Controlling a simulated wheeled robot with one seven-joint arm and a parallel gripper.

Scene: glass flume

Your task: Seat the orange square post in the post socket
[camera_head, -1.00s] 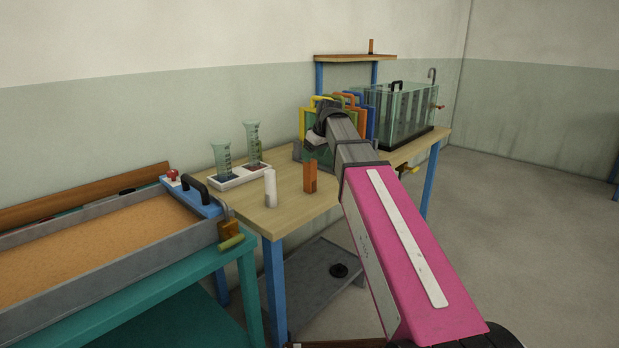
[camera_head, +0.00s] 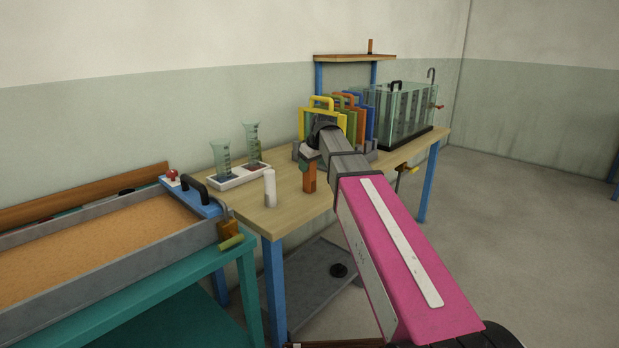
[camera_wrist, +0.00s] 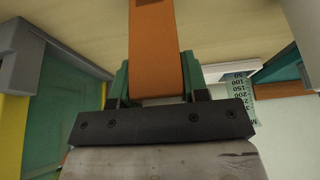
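The orange square post (camera_head: 310,182) stands upright on the wooden table, right of the white cylinder. My gripper (camera_head: 308,160) is at the top of the post and hides its upper end in the head view. In the wrist view the orange post (camera_wrist: 155,50) runs between the two green fingers of my gripper (camera_wrist: 155,75). The fingers lie against its two sides with no clear gap. The post's foot still appears to be on the tabletop. I cannot make out the post socket for certain in either view.
A white cylinder (camera_head: 270,188) and a white tray (camera_head: 240,178) with two measuring glasses stand to the left. A rack of coloured framed gates (camera_head: 345,118) is behind my gripper, with a glass tank (camera_head: 400,112) beyond. A sand tray (camera_head: 100,245) is at lower left.

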